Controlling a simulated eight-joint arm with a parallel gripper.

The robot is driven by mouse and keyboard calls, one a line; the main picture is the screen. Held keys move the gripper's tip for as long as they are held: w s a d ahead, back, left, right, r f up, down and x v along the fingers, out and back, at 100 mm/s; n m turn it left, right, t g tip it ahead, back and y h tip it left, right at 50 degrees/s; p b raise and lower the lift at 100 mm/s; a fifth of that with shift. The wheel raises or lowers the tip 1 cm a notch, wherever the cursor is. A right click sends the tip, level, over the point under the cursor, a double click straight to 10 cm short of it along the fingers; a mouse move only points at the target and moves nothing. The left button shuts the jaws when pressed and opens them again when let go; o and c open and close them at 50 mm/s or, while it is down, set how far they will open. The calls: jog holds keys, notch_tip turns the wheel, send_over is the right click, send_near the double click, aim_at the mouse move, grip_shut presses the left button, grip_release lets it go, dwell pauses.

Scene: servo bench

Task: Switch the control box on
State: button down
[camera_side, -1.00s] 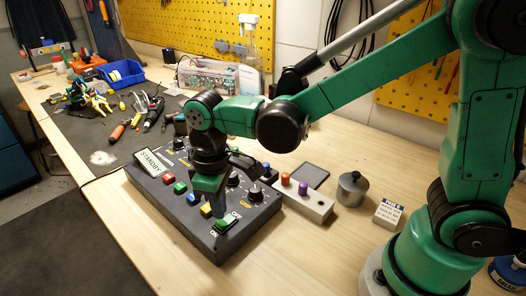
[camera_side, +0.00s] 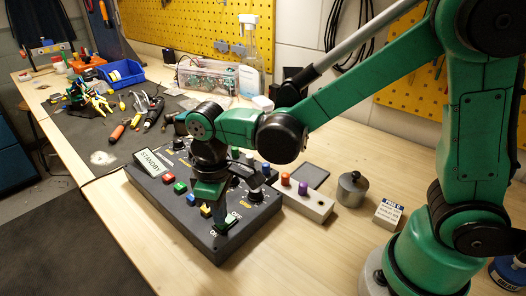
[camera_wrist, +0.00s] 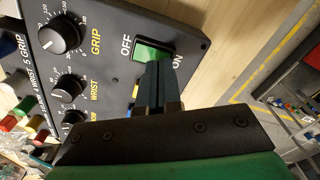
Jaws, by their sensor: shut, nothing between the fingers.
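The control box (camera_side: 175,205) is a dark box with knobs and coloured buttons on the bench. Its tilted display (camera_side: 150,163) reads STANDBY. A green rocker switch (camera_side: 231,220) sits at the box's near corner, between the labels OFF and ON. It also shows in the wrist view (camera_wrist: 148,49), partly hidden behind the fingertips. My gripper (camera_wrist: 158,66) is shut and empty. Its fingertips (camera_side: 218,224) are at the switch, toward the ON side. I cannot tell whether they touch it or which way the rocker is tipped.
A grey block with orange and purple knobs (camera_side: 306,203) lies right of the box, beside a metal pot (camera_side: 352,190) and a small labelled card block (camera_side: 388,214). Tools lie on a dark mat (camera_side: 98,133) behind. The bench in front of the box is clear.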

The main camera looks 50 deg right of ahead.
jog(key=shift+f, duration=0.4)
jog(key=shift+r, duration=3.5)
jog(key=s+d+m+t, duration=0.1)
jog(key=d+m+t, duration=0.2)
jog(key=d, duration=0.2)
jog(key=s+d+r+m+t, duration=0.1)
jog(key=s+d+m+t, duration=0.1)
jog(key=d, duration=0.4)
jog(key=shift+s+r+m+t, duration=0.2)
jog(key=shift+m+t, duration=0.3)
jog(key=shift+t, duration=0.5)
